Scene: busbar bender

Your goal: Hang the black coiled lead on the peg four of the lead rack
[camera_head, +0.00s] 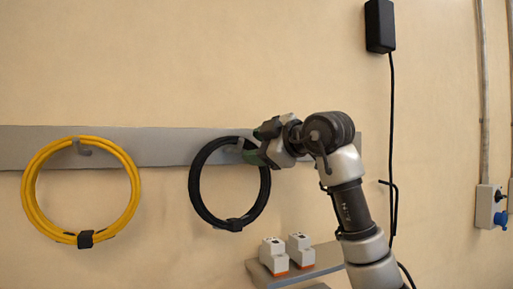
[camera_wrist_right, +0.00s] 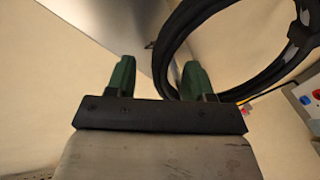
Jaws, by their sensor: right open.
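The black coiled lead (camera_head: 193,190) hangs as a loop against the grey lead rack (camera_head: 165,158), with its tie at the bottom. Its top is at a grey peg (camera_head: 250,145), partly hidden by my right gripper (camera_head: 258,143); which peg number this is, I cannot tell. My right gripper is open at the upper right of the loop. In the right wrist view its green fingers (camera_wrist_right: 158,72) stand apart with nothing gripped between them. The black lead (camera_wrist_right: 190,18) passes close by the right-hand finger; whether they touch, I cannot tell. My left gripper is not in view.
A yellow coiled lead (camera_head: 30,190) hangs on a peg further left. Below right, a grey shelf (camera_head: 320,262) carries two white modules (camera_head: 273,254). A black adapter (camera_head: 380,26) and its cable hang at the right, near a wall socket box (camera_head: 487,212).

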